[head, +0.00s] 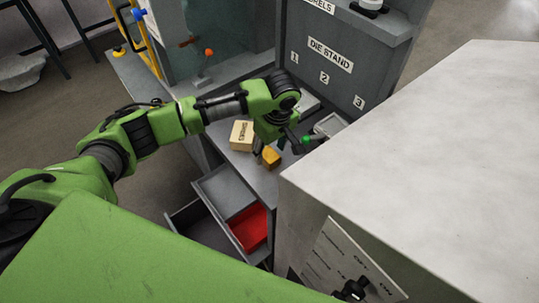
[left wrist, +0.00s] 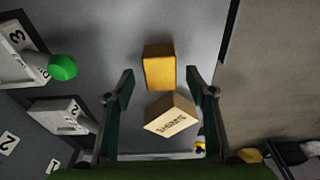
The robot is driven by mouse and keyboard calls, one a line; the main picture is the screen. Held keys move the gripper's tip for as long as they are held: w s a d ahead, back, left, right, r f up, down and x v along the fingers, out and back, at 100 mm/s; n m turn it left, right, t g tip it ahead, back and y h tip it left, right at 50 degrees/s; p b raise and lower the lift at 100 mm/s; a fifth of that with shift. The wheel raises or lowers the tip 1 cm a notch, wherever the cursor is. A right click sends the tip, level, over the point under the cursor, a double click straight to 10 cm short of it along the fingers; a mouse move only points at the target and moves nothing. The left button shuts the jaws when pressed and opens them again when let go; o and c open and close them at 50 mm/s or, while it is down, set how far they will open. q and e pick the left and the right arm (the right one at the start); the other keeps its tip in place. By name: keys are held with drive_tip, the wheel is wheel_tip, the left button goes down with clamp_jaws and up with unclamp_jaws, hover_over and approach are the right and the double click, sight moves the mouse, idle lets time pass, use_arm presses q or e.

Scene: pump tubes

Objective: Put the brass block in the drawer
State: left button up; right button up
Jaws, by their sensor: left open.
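The brass block (head: 271,157) is a small yellow block on the grey bench top. In the left wrist view the brass block (left wrist: 159,66) lies ahead, roughly centred between my fingertips. My left gripper (head: 268,147) is open and points down over the bench close to the block; its fingers also show in the left wrist view (left wrist: 160,78). I cannot tell the exact height of the fingers over the block. The drawer (head: 222,187) below the bench edge stands pulled out, with a red section (head: 249,226) inside. My right gripper is out of view.
A tan labelled box (head: 242,135) sits beside the block; in the left wrist view it (left wrist: 172,115) lies between the fingers, nearer the palm. A green knob (left wrist: 62,67) and numbered die stand (head: 330,55) are nearby. A large pale cabinet (head: 430,140) stands right.

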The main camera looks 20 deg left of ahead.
use_arm(q)
drive_tip(key=shift+a+f, duration=0.1)
drive_tip(key=shift+f, duration=0.45)
clamp_jaws()
drive_tip(key=shift+w+r, duration=0.1)
drive_tip(key=shift+r, duration=0.05)
